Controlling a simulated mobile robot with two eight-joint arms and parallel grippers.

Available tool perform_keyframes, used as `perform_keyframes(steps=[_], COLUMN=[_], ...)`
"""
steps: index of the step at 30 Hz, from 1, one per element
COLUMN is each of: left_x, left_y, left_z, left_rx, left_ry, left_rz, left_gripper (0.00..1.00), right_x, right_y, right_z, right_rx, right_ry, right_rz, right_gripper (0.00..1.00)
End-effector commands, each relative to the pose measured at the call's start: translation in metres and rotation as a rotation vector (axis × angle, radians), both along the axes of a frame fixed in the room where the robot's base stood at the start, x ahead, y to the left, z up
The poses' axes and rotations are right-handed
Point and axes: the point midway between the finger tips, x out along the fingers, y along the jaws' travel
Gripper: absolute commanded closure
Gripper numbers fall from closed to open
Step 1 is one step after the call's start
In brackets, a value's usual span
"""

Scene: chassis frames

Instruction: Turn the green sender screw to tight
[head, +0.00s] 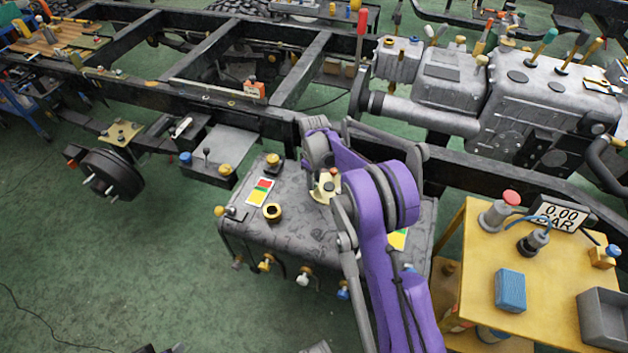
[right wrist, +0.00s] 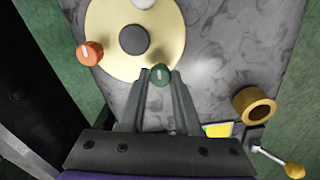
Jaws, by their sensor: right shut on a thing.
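The green sender screw (right wrist: 160,75) sits at the rim of the round brass sender plate (right wrist: 113,62), with a small pale mark on its head. My right gripper (right wrist: 160,79) is shut on the screw, one finger on each side of it. In the head view the brass plate (head: 325,187) lies on top of the grey tank, partly covered by my purple right arm; the green screw cannot be made out there. How far the screw is turned cannot be told. My left gripper is not in view.
An orange-red screw (right wrist: 90,53) and a white one (right wrist: 143,3) are on the same plate, around a dark hub (right wrist: 134,39). A brass ring (right wrist: 254,105) stands nearby on the tank (head: 300,230).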

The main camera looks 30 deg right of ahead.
Motion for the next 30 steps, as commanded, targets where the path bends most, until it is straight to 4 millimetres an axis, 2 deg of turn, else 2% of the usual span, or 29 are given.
perform_keyframes(steps=[11,30], left_x=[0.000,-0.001], left_y=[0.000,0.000], left_z=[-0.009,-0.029], left_rx=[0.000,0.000], left_ry=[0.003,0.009], left_rz=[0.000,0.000], left_gripper=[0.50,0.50], right_x=[0.000,0.000], right_y=[0.000,-0.001], right_z=[-0.001,-0.001], right_rx=[0.000,-0.001], right_ry=[0.000,0.000], right_rz=[-0.181,-0.782], right_gripper=[1.00,1.00])
